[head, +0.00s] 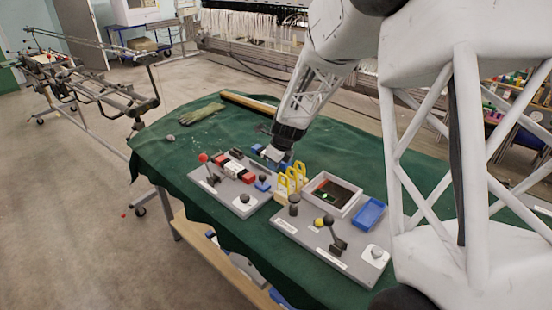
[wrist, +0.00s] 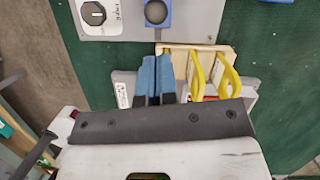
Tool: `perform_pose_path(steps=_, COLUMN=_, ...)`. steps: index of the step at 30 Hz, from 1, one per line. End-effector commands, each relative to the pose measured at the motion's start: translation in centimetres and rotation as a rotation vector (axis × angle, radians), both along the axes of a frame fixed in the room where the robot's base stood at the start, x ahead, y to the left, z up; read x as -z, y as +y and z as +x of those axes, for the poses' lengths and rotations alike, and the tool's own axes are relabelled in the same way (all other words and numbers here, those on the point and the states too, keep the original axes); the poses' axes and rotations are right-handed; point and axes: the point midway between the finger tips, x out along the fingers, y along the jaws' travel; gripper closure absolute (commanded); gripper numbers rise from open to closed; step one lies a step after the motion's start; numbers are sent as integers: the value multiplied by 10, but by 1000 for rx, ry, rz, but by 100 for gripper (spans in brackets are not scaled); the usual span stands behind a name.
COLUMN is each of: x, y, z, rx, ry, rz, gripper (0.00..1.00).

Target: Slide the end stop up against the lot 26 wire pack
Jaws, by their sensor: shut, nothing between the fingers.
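A blue block with a dark round knob (head: 262,184), which looks like the end stop, sits on the left grey board. It also shows at the top of the wrist view (wrist: 167,22). A row of red and white blocks (head: 234,169), likely the wire packs, lies just left of it; I cannot read any lot number. My gripper (head: 284,167) is behind and to the right of the blue block, apart from it. In the wrist view its blue fingers (wrist: 154,66) are together and empty, beside a wooden holder (wrist: 205,52) with yellow loops.
The left board carries a red-knobbed lever (head: 203,158) and a white dial (head: 243,199). A glove (head: 203,114) lies on the green cloth (head: 165,150).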

Motion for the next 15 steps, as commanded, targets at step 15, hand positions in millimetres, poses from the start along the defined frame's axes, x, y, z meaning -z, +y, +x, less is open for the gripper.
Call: perform_pose_path(steps=15, x=48, y=12, z=8, rx=1, ry=0, rz=0, gripper=100)
